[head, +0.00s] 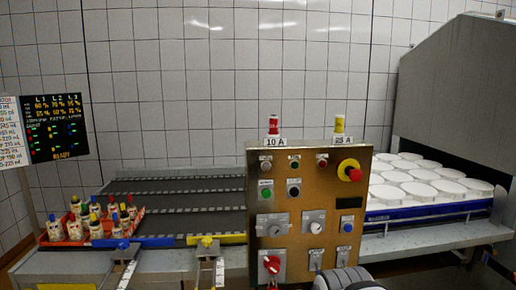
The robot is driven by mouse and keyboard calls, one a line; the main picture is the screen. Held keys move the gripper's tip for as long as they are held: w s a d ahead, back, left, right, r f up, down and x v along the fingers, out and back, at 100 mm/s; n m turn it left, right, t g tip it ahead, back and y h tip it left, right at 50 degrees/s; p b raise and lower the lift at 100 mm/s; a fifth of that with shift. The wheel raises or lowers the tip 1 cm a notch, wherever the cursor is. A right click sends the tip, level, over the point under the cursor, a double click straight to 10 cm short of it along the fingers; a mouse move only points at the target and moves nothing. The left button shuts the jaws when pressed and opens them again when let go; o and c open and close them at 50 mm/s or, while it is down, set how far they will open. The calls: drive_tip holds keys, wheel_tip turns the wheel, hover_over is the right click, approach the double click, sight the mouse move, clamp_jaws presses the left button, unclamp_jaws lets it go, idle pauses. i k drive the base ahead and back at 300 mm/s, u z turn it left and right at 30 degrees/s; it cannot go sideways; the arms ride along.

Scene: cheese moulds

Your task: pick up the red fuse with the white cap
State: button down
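A small red fuse (273,127) stands upright on top of the brass-coloured control panel (328,220), behind the "10 A" label, in the head view. It shows a pale part near its upper end; it is too small to make out the cap clearly. A yellow fuse (339,125) stands upright to its right, by the "25 A" label. My gripper's fingers are not in view; only a grey and black rounded part, likely of my arm, shows at the bottom edge, below the panel.
The panel front carries knobs, buttons and a red-and-yellow emergency stop (350,170). A red tray (66,241) with several coloured-top bottles stands at left, beside a grey conveyor (190,222). White moulds (420,181) fill a blue-edged belt at right. Space above the panel is clear.

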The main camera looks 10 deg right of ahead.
sight(273, 123)
drive_tip(key=z, duration=0.05)
drive_tip(key=k, duration=0.55)
drive_tip(key=u, duration=1.9)
drive_tip(key=i, duration=1.6)
drive_tip(key=z, duration=3.1)
drive_tip(key=i, duration=0.4)
drive_tip(key=u, duration=0.35)
